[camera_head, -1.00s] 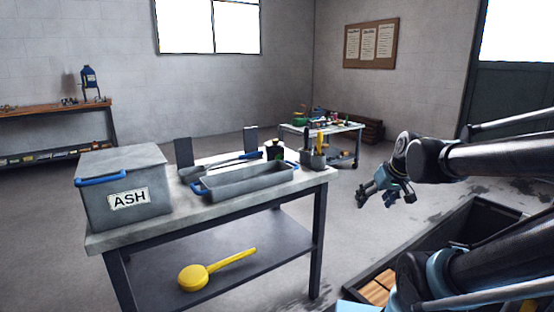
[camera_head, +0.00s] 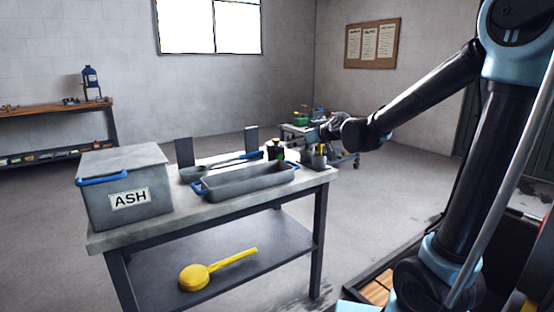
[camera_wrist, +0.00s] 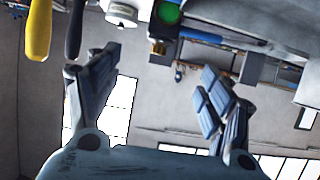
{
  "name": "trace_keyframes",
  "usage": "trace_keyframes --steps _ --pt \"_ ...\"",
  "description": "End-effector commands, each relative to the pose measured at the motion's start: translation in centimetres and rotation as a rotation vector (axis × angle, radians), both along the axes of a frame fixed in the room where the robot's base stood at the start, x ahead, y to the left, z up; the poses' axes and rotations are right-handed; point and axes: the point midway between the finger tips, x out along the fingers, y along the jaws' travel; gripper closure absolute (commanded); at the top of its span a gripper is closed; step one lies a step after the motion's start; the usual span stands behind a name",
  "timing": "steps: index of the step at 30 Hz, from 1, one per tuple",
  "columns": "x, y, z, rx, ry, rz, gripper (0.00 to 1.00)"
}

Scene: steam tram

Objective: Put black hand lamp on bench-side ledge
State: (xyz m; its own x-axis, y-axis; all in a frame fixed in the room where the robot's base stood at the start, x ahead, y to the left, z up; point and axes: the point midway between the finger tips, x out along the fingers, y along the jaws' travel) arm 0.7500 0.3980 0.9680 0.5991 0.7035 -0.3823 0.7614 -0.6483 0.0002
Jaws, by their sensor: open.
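The black hand lamp (camera_head: 275,151), with a green part low on its front, stands at the back of the workbench, behind the right end of the grey tray. In the wrist view, which is upside down, the green lens (camera_wrist: 167,12) shows at the top, beyond the fingers. My gripper (camera_head: 316,133) is above the bench's far right corner, right of the lamp and apart from it. In the wrist view its fingers (camera_wrist: 160,65) are spread with nothing between them. I cannot tell which surface is the bench-side ledge.
The workbench (camera_head: 130,235) carries an ASH box (camera_head: 122,190), a long tray (camera_head: 247,180), a blue-handled shovel (camera_head: 222,166) and a tool cup (camera_head: 313,158) close below my gripper. A yellow ladle (camera_head: 200,276) lies on the lower shelf.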

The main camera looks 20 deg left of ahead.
Motion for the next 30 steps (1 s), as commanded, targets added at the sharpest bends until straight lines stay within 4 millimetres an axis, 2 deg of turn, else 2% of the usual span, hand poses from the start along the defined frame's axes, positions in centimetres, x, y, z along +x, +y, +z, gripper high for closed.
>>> trace_keyframes --steps 30 --pt "6.7 7.9 -4.3 0.0 0.0 0.0 0.27"
